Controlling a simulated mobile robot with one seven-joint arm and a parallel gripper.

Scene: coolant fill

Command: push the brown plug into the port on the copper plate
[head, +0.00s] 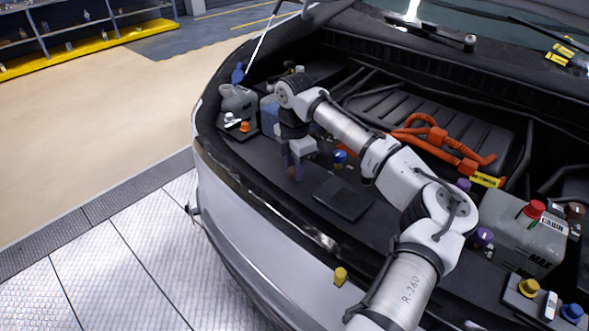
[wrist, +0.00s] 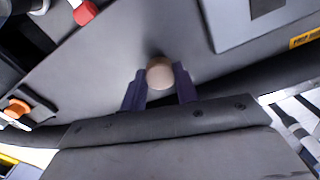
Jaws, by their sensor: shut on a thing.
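My gripper (wrist: 160,80) is shut on the brown plug (wrist: 159,72). The plug's rounded end shows between the two dark purple fingers in the wrist view. In the head view, my gripper (head: 293,164) points down over the dark front panel of the engine bay, left of a flat black square pad. The plug is small and mostly hidden there, so I cannot tell its gap to the panel. I cannot make out the copper plate or its port in either view.
A grey reservoir (head: 238,100) and a plate with white and orange caps (head: 240,125) stand left of my gripper. A blue cap (head: 340,156) is close on its right. Orange cables (head: 432,138) lie behind my arm.

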